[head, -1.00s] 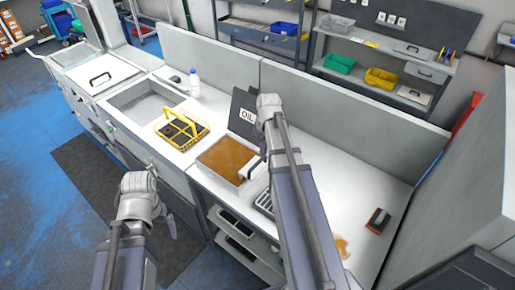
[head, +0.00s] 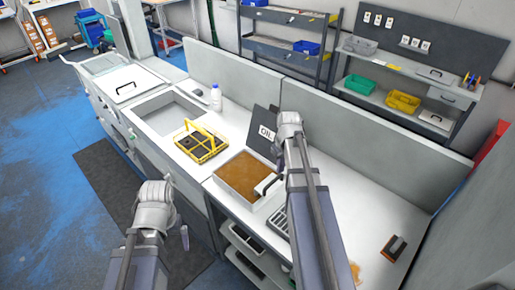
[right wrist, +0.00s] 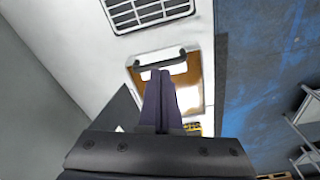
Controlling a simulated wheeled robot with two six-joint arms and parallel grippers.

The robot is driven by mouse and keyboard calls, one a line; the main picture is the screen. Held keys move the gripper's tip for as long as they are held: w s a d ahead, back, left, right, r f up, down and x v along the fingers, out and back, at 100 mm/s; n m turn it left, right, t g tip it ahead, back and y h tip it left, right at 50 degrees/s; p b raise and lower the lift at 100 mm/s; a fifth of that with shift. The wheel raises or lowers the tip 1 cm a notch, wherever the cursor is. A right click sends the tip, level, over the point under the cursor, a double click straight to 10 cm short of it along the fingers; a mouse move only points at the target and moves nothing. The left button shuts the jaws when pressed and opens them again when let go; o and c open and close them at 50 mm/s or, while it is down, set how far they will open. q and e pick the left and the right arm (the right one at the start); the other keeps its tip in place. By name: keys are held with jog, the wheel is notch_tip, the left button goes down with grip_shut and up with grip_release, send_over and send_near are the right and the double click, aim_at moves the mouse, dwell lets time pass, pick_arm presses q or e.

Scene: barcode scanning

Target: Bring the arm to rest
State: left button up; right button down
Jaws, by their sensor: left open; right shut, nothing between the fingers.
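My left arm comes in at the lower left of the head view, and its gripper (head: 185,238) hangs open and empty beside the counter, over the floor. My right arm reaches over the counter in the head view, and its own links mostly hide its gripper there. In the right wrist view the right gripper (right wrist: 160,73) is shut with nothing between its fingers. Its fingers overlap a shallow white tray (head: 223,191) with brown contents. A white piece with a dark handle (right wrist: 178,68) lies at the tray; whether the fingers touch it I cannot tell.
A yellow wire basket (head: 202,148) and a white bottle (head: 216,97) stand by the sink. A dark OIL panel (head: 262,127) stands behind the tray. A black and orange block (head: 394,248) lies at the right. A grey partition (head: 375,150) runs behind the counter.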

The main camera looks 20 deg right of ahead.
jog(key=s+a+f+n+b, duration=0.1)
jog(key=s+a+f+b, duration=0.3)
jog(key=a, duration=0.6)
jog(key=s+a+f+n+g+b, duration=0.1)
jog(key=s+a+f+b, duration=0.4)
jog(key=a, duration=0.5)
jog(key=s+a+f+n+h+b, duration=0.1)
jog(key=s+a+f+b, duration=0.3)
jog(key=a, duration=0.6)
notch_tip(320, 180, down, 2)
jog(key=shift+s+a+b, duration=0.3)
jog(key=shift+b, duration=0.7)
